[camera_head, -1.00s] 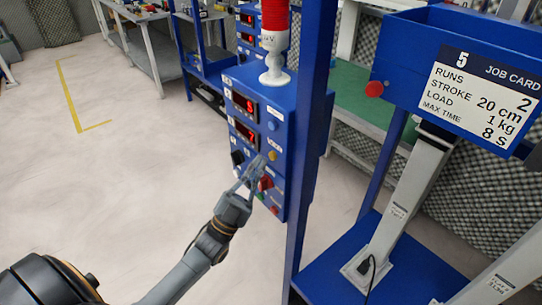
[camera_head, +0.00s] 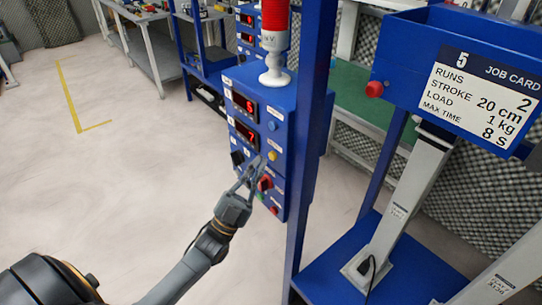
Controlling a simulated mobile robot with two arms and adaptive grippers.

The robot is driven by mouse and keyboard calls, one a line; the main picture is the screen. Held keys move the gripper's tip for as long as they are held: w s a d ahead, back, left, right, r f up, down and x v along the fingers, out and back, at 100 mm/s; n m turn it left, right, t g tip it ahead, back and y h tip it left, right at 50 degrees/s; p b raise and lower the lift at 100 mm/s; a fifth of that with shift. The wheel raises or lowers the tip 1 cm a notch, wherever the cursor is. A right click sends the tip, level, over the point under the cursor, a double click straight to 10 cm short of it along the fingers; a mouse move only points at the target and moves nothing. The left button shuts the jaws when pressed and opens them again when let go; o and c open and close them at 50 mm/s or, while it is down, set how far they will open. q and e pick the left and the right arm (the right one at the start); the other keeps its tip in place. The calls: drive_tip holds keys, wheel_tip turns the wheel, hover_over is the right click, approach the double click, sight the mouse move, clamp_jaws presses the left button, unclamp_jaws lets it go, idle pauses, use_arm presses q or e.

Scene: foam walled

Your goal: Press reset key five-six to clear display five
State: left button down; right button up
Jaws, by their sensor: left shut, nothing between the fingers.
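A blue control box (camera_head: 262,104) stands left of a blue post. It has two red-lit displays: the upper display (camera_head: 244,104) seems to show 5, and the lower display (camera_head: 246,134) seems to show 7. A blue button (camera_head: 272,126) sits right of the upper display, and a yellow button (camera_head: 273,156) sits right of the lower one. The key labels are too small to read. My left gripper (camera_head: 259,161) is shut and empty, its tips in front of the panel just left of the yellow button. I cannot tell whether they touch the panel. My right gripper is not in view.
A red knob (camera_head: 265,184) and a black switch (camera_head: 237,158) are near my fingers. A red beacon (camera_head: 275,22) tops the box. The blue post (camera_head: 308,140) stands close on the right. A job card (camera_head: 482,95) reads 5. The floor on the left is clear.

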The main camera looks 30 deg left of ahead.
use_arm(q)
drive_tip(key=shift+w, duration=0.1)
drive_tip(key=shift+w+d, duration=0.2)
drive_tip(key=shift+w, duration=0.05)
drive_tip(key=shift+w+d, duration=0.15)
drive_tip(key=shift+w, duration=0.3)
idle(0.7)
drive_tip(key=shift+s, duration=0.15)
drive_tip(key=shift+s+a, duration=0.35)
drive_tip(key=shift+s, duration=0.35)
drive_tip(key=shift+s+a+p, duration=0.25)
drive_tip(key=shift+s+a, duration=0.05)
drive_tip(key=shift+s, duration=0.45)
drive_tip(key=shift+s+a+p, duration=0.25)
drive_tip(key=shift+s+a, duration=0.1)
drive_tip(key=shift+s, duration=0.45)
drive_tip(key=shift+s+a+p, duration=0.25)
drive_tip(key=shift+s+a, duration=0.05)
drive_tip(key=shift+s, duration=0.45)
